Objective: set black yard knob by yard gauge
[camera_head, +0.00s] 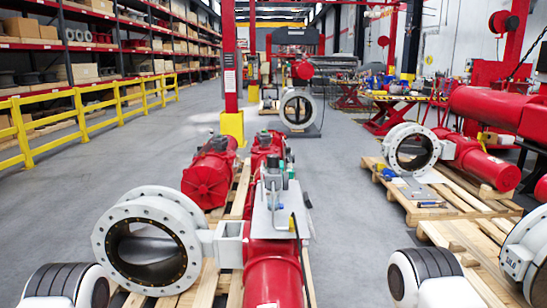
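I cannot pick out the black knob or the gauge with certainty. A red valve actuator (272,275) stands in front of me on a wooden pallet, with a light grey plate (265,222) on its top. Several small grey, dark and green fittings (272,178) sit at the plate's far end, too small to tell apart. A thin black hose or cable runs down the plate's right side. Neither of my grippers is in view. Only white and black ribbed parts, apparently of my arms, show at the bottom left and bottom centre-right.
A large white flanged valve (150,240) joins the actuator on its left. More red actuators (210,172) lie behind. Another white valve (412,150) sits on pallets at right. A yellow rail (82,115) and shelves line the left. The grey floor between rail and pallets is clear.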

